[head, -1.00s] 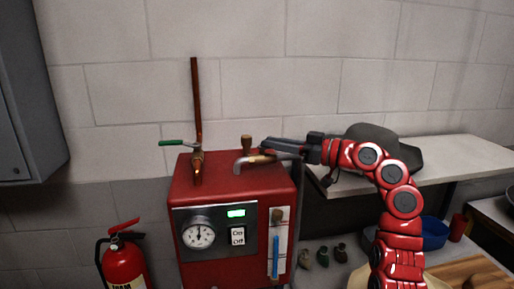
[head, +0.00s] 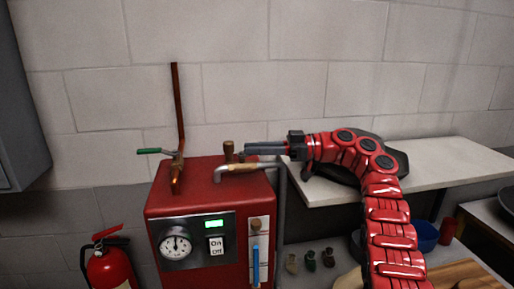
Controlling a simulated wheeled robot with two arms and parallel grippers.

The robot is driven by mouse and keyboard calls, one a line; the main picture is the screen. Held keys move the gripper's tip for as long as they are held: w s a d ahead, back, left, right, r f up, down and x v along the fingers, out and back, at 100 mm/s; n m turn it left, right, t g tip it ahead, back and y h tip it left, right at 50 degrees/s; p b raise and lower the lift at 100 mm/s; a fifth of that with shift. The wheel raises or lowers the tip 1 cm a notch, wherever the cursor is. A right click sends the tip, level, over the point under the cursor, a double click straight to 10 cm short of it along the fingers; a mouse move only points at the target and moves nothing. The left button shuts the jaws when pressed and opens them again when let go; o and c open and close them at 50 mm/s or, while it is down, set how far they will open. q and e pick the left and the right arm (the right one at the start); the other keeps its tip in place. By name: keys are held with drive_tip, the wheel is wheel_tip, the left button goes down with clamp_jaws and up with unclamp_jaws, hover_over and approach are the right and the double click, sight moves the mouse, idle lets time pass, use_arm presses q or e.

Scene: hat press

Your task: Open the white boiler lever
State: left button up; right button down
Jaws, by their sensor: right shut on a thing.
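The red boiler (head: 210,188) stands in the middle of the head view. A green lever (head: 149,151) sits on its left copper valve (head: 177,170) and points left. A second copper fitting (head: 228,150) rises at the right of the boiler top. My right gripper (head: 247,151) comes in from the right, level, with its fingertips beside this fitting. It is shut on what seems to be the white lever, which the fingers almost wholly hide. A curved grey pipe with a tan grip (head: 242,168) lies just below the fingers. My left gripper is not in view.
A fire extinguisher (head: 110,265) stands left of the boiler. A pale shelf (head: 440,165) with a dark hat (head: 388,157) is at the right, behind my right arm. A blue bowl (head: 426,237) stands below. The wall above the boiler is bare apart from a copper pipe (head: 178,105).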

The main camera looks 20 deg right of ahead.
drive_tip(key=shift+a+f, duration=0.1)
drive_tip(key=shift+f, duration=0.2)
drive_tip(key=c, duration=0.8)
unclamp_jaws()
drive_tip(key=shift+w, duration=0.1)
drive_tip(key=shift+o, duration=0.2)
drive_tip(key=shift+r, duration=0.1)
drive_tip(key=shift+r, duration=0.15)
